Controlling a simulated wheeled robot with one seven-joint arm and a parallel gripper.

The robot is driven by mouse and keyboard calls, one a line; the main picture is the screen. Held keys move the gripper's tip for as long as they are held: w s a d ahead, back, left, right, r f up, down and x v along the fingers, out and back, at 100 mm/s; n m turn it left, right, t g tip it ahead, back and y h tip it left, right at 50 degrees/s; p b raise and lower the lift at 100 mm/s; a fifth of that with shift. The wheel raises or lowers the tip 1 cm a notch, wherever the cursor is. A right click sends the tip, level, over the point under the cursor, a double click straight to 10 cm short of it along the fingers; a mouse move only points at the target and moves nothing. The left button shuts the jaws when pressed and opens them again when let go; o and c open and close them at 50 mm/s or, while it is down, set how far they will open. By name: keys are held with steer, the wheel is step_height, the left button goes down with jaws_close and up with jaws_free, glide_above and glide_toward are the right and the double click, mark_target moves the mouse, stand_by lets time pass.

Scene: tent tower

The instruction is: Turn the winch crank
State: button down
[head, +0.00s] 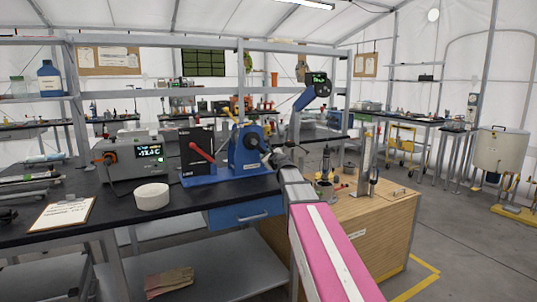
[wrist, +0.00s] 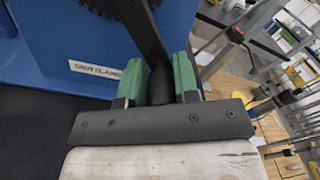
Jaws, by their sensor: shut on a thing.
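The blue winch (head: 240,155) stands on the black bench, with a dark gear on its side. In the wrist view its blue body (wrist: 70,40) fills the upper left and carries a white label. A black crank arm (wrist: 141,30) runs down from the top to a dark handle (wrist: 160,84). My gripper (head: 269,156) is at the right side of the winch. In the wrist view the green fingers of my gripper (wrist: 159,76) are shut on the crank handle, one on each side. The head view shows the crank poorly, as my gripper covers it.
A black box with a red lever (head: 196,150) stands just left of the winch, and a grey instrument (head: 130,162) is beside it. A white roll (head: 152,196) and a clipboard (head: 63,213) lie in front. A wooden cabinet (head: 360,235) with tools on top stands at the right.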

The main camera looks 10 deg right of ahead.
stand_by(0.3)
steer(key=c, duration=0.9)
jaws_free()
steer(key=shift+s, duration=0.1)
steer(key=v, duration=1)
steer(key=shift+s, duration=0.3)
